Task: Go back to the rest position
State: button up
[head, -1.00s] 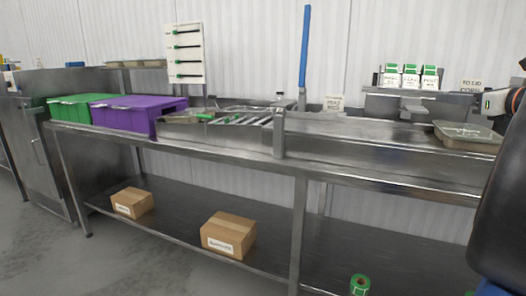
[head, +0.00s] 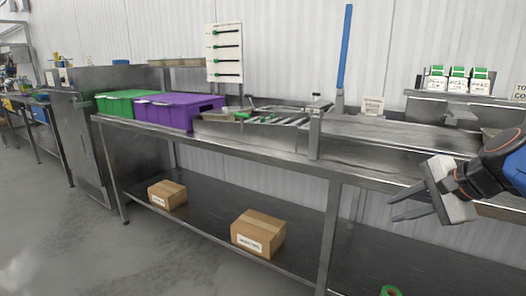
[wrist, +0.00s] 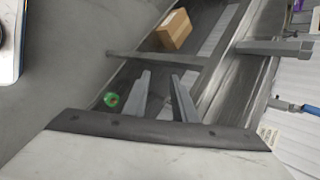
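My gripper (head: 400,205) shows at the right of the head view, in front of the steel bench (head: 260,150). Its two fingers are apart with nothing between them. In the wrist view, my gripper (wrist: 161,85) also shows its two grey fingers spread and empty, over the bench's front side and lower shelf. It touches nothing that I can see.
A green crate (head: 120,104) and a purple crate (head: 170,114) stand at the bench's left. Cardboard boxes (head: 258,236) and a green roll (head: 390,291) are on the lower shelf. A blue upright pole (head: 344,50) rises behind. Floor at front left is clear.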

jog(key=s+a+f+n+g+h, duration=0.2)
jog(key=s+a+f+n+h, duration=0.1)
jog(key=s+f+n, duration=1.1)
jog(key=shift+a+f+n+g+h, duration=0.25)
jog(key=shift+n+g+h, duration=0.2)
jog(key=shift+n, duration=0.45)
